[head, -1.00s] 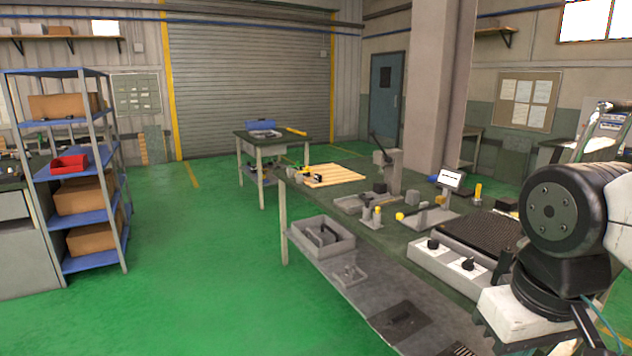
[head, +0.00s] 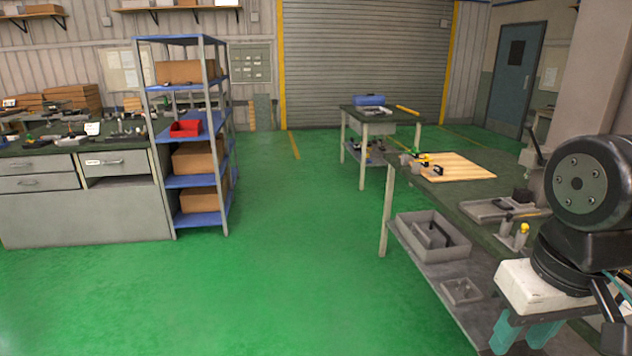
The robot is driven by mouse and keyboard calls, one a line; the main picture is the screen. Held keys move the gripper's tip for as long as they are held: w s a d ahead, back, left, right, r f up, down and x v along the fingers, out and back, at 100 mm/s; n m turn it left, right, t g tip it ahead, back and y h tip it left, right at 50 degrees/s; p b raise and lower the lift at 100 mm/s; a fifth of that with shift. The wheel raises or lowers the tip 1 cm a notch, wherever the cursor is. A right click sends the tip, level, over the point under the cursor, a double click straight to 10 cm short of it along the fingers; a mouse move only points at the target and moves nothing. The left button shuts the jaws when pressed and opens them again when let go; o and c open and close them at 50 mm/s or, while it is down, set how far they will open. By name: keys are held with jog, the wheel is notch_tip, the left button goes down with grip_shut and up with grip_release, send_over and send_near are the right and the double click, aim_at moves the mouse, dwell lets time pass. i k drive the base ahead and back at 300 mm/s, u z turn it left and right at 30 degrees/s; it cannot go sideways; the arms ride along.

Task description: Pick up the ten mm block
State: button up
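I cannot pick out the ten mm block in the head view; the small items on the benches are too small to tell apart. Part of my arm shows at the right edge, but my gripper is not in view. Small pieces sit on the workbench at right (head: 465,192), around a wooden board (head: 457,167) with yellow and black items on it. More small items and a white card (head: 92,128) stand on the dark-topped drawer bench (head: 70,146) at the left.
A blue-shelved rack (head: 200,125) holds cardboard boxes and a red bin (head: 185,128). A small table (head: 382,118) stands at the back. A grey tray (head: 433,236) sits on the right bench's lower shelf. The green floor (head: 290,240) between them is clear.

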aim_at(437, 171)
jog(key=u, duration=0.3)
jog(key=i, duration=1.95)
jog(key=z, duration=0.5)
jog(key=i, duration=1.85)
jog(key=z, duration=0.65)
